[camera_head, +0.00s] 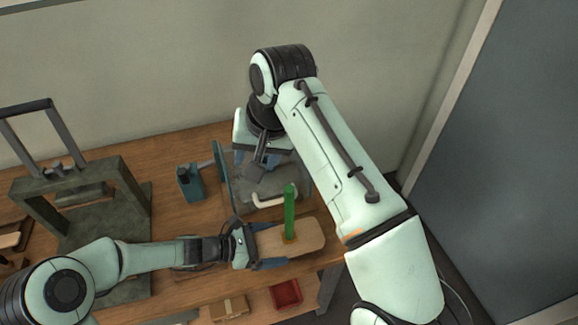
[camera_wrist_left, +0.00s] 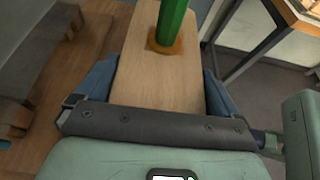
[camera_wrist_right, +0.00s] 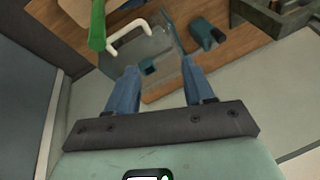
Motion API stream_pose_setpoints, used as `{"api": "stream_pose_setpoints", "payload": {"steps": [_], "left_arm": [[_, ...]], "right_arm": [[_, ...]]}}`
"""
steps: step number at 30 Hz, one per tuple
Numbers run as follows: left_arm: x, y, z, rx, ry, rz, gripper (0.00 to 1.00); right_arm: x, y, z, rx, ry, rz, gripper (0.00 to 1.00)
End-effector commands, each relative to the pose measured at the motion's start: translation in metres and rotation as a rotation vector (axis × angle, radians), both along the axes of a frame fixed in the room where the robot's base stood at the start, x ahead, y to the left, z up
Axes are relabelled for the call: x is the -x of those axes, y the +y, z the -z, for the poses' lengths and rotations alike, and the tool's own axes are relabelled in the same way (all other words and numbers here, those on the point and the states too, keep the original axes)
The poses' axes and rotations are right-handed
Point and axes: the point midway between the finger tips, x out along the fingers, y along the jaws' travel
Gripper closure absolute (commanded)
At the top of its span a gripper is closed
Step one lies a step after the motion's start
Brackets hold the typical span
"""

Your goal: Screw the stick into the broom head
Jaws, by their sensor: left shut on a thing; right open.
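The broom head (camera_head: 311,237) is a flat, pale wooden block near the front right edge of the workbench. The green stick (camera_head: 290,210) stands upright on it, its lower end at an orange collar; how deep it sits cannot be told. The stick and collar also show in the left wrist view (camera_wrist_left: 170,22). My left gripper (camera_head: 270,246) is shut on the broom head, one blue finger along each long side. My right gripper (camera_head: 256,160) is open and empty, behind the stick. In the right wrist view the green stick (camera_wrist_right: 97,27) is left of the fingers.
A clear-walled box (camera_head: 224,178) with a white handle (camera_head: 275,198) is behind the broom head. A teal block (camera_head: 190,182) stands left of it. A grey press frame (camera_head: 133,190) occupies the left. A red tray (camera_head: 287,293) and cardboard box (camera_head: 228,308) are on the lower shelf.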

Motion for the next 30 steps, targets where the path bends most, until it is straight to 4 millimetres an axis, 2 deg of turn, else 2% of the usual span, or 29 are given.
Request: {"api": "stream_pose_setpoints", "payload": {"steps": [3,6,9,23,26,30], "left_arm": [[0.0,0.0,0.001,-0.002,0.001,0.0,0.9],[0.0,0.0,0.001,-0.002,0.001,0.0,0.9],[0.0,0.0,0.001,-0.002,0.001,0.0,0.9],[0.0,0.0,0.001,-0.002,0.001,0.0,0.9],[0.0,0.0,0.001,-0.002,0.001,0.0,0.9],[0.0,0.0,0.001,-0.002,0.001,0.0,0.9]], "right_arm": [[0.013,-0.033,0.005,0.139,0.068,0.051,0.48],[0.021,-0.049,0.007,0.208,0.106,0.083,0.48],[0.024,-0.058,0.007,0.241,0.123,0.099,0.48],[0.025,-0.059,0.01,0.247,0.127,0.101,0.48],[0.024,-0.059,0.018,0.247,0.128,0.1,0.48],[0.021,-0.059,0.039,0.249,0.131,0.099,0.48]]}}
